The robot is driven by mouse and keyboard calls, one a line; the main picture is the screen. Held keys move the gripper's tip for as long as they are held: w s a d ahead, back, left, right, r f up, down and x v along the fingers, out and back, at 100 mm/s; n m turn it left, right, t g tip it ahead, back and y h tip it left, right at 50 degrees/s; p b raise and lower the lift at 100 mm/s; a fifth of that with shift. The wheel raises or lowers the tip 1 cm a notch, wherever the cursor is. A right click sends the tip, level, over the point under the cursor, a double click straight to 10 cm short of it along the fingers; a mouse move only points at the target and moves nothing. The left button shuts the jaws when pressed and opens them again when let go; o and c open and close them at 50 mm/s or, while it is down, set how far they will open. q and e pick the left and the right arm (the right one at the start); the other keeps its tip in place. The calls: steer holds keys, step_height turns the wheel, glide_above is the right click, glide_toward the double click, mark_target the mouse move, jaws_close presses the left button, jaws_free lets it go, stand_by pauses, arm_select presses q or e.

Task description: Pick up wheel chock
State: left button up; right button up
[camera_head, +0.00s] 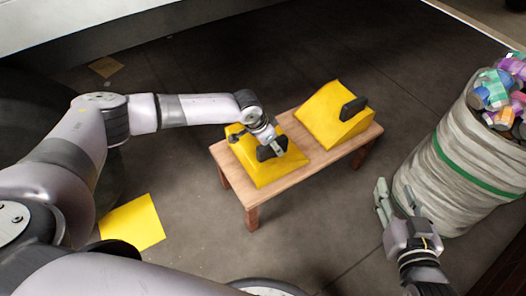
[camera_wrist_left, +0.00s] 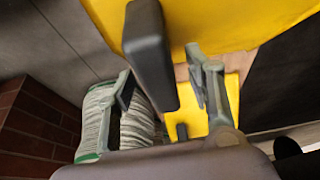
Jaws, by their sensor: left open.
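Two yellow wedge-shaped wheel chocks with black handles sit on a small wooden bench (camera_head: 250,202). My left gripper (camera_head: 268,143) is over the left chock (camera_head: 263,175), at its black handle (camera_head: 272,150). In the left wrist view the gripper (camera_wrist_left: 163,90) is open, with the black handle (camera_wrist_left: 148,45) between its fingers and the yellow chock body (camera_wrist_left: 225,22) beyond. Whether a finger touches the handle I cannot tell. The right chock (camera_head: 325,118) stands apart from it, its handle (camera_head: 354,108) facing right. My right gripper (camera_head: 394,192) is open and empty, right of the bench.
A tall whitish sack (camera_head: 440,180) with a green stripe, full of colourful crushed cans (camera_head: 495,90), stands at the right. A yellow square (camera_head: 133,223) lies on the floor at the left. The dark floor behind the bench is clear.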

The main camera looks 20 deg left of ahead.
arm_select(q)
steer(key=shift+f, duration=0.1)
arm_select(e)
steer(key=shift+w+r, duration=0.1)
steer(key=shift+r, duration=0.15)
arm_select(q)
steer(key=shift+f, duration=0.25)
arm_select(e)
steer(key=shift+s+d+f+g, duration=0.1)
steer(key=shift+s+f+g, duration=0.15)
steer(key=shift+f, duration=0.35)
steer(key=shift+s+d+f+g, duration=0.15)
steer(key=shift+s+f, duration=0.2)
steer(key=shift+f, duration=0.2)
stand_by(0.4)
arm_select(q)
steer(key=shift+c, duration=0.4)
jaws_close()
steer(key=shift+w+r, duration=0.1)
arm_select(e)
steer(key=shift+w+r, duration=0.15)
